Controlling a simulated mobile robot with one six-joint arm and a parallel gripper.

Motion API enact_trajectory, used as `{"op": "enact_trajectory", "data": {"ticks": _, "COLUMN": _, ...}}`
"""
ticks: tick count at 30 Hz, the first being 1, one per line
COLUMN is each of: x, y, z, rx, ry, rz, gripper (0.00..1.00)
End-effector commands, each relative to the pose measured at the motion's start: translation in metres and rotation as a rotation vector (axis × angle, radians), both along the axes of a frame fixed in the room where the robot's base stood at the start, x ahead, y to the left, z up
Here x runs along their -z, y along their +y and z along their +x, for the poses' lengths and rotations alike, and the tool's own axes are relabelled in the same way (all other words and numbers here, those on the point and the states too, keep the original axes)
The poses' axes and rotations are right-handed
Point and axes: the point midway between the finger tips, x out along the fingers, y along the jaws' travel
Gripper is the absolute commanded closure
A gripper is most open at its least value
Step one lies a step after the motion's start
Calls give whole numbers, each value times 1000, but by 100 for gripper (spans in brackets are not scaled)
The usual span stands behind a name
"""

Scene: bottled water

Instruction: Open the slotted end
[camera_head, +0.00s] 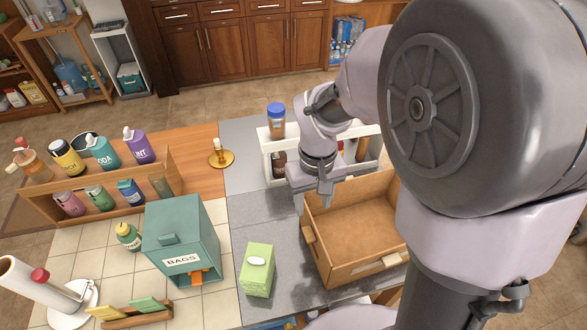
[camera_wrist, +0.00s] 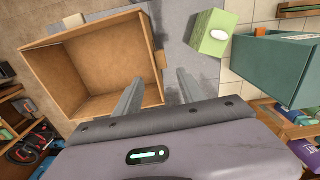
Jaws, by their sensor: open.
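The teal box marked BAGS (camera_head: 182,240) stands on the tiled counter. Its front end has a label and a low opening with an orange piece (camera_head: 199,276) showing in it. My gripper (camera_head: 325,197) is open and empty, pointing down over the left back corner of an open wooden box. In the wrist view my gripper (camera_wrist: 158,78) has its fingers apart beside that box's wall.
The open wooden box (camera_head: 310,237), empty, has blocks on its outer walls. A green tissue box (camera_head: 256,270) stands between it and the teal box. A white rack (camera_head: 268,160) with bottles is behind my gripper. A wooden bottle rack (camera_head: 95,212) stands at the left.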

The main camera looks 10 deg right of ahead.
Motion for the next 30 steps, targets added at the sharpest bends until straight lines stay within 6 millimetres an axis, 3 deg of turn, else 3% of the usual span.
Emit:
{"op": "enact_trajectory", "data": {"ticks": 1, "x": 22, "y": 0, "z": -1, "rx": 1, "ry": 4, "rz": 1, "gripper": 53}}
{"op": "enact_trajectory", "data": {"ticks": 3, "x": 44, "y": 0, "z": -1, "rx": 1, "ry": 4, "rz": 0, "gripper": 53}}
{"op": "enact_trajectory", "data": {"ticks": 12, "x": 115, "y": 0, "z": -1, "rx": 3, "ry": 1, "rz": 1, "gripper": 53}}
{"op": "enact_trajectory", "data": {"ticks": 18, "x": 134, "y": 0, "z": 0, "rx": 3, "ry": -1, "rz": 1, "gripper": 53}}
{"op": "enact_trajectory", "data": {"ticks": 27, "x": 136, "y": 0, "z": 0, "rx": 3, "ry": -2, "rz": 1, "gripper": 53}}
{"op": "enact_trajectory", "data": {"ticks": 28, "x": 136, "y": 0, "z": 0, "rx": 3, "ry": -2, "rz": 1, "gripper": 55}}
{"op": "enact_trajectory", "data": {"ticks": 30, "x": 136, "y": 0, "z": 0, "rx": 3, "ry": -2, "rz": 1, "gripper": 68}}
